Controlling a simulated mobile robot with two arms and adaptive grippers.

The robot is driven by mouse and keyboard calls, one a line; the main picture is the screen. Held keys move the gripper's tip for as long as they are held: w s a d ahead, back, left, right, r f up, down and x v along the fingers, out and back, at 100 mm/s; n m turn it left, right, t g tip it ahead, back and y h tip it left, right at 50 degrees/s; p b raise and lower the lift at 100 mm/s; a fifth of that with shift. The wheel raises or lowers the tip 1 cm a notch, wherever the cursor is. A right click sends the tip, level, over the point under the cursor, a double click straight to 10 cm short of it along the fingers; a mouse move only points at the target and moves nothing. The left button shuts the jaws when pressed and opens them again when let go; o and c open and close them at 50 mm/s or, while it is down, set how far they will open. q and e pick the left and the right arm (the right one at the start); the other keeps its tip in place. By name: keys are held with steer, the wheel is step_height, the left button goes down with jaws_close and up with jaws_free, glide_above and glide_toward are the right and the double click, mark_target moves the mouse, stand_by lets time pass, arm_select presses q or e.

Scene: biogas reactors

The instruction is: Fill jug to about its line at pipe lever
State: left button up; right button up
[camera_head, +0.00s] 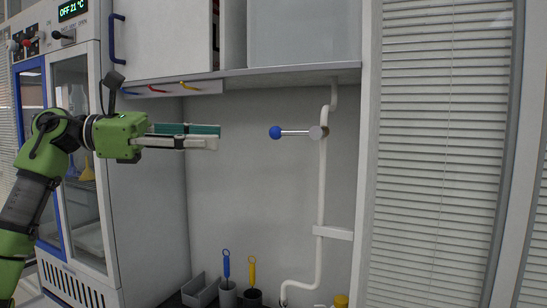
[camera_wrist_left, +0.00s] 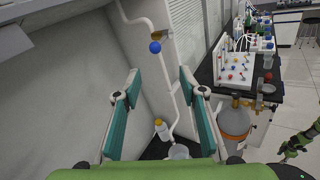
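The pipe lever is a rod with a blue ball (camera_head: 275,132), sticking out left from a joint on the white pipe (camera_head: 321,180). The blue ball also shows in the left wrist view (camera_wrist_left: 155,47), beyond my fingertips. My left gripper (camera_head: 218,136) is level, left of the ball and apart from it. Its teal-padded fingers (camera_wrist_left: 158,80) are spread with nothing between them. A whitish round vessel (camera_wrist_left: 178,152), maybe the jug, stands near the pipe's lower end, partly hidden by my gripper; its line and fill level cannot be seen. A green and black arm part shows at the wrist view's lower right; its fingers are unclear.
A shelf (camera_head: 240,72) with coloured hooks overhangs the alcove. Below are a grey bin (camera_head: 200,291) and cups with blue and yellow brushes (camera_head: 252,270). A yellow-capped bottle (camera_wrist_left: 161,128) stands by the pipe. A cabinet (camera_head: 75,140) is at left. The space between gripper and ball is clear.

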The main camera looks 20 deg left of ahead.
mark_target(276, 130)
arm_select(q)
steer(key=p+x, duration=0.1)
steer(key=x, duration=0.3)
steer(key=r+p+x, duration=0.1)
steer(key=x, duration=0.3)
steer(key=p+x, duration=0.1)
steer(key=x, duration=0.2)
steer(key=shift+w+d+r+p, duration=0.2)
steer(key=shift+w+d+p, duration=0.1)
steer(key=shift+w+p, duration=0.1)
steer(key=shift+w+d+f, duration=0.1)
steer(key=shift+w+d, duration=0.25)
steer(key=shift+d, duration=0.15)
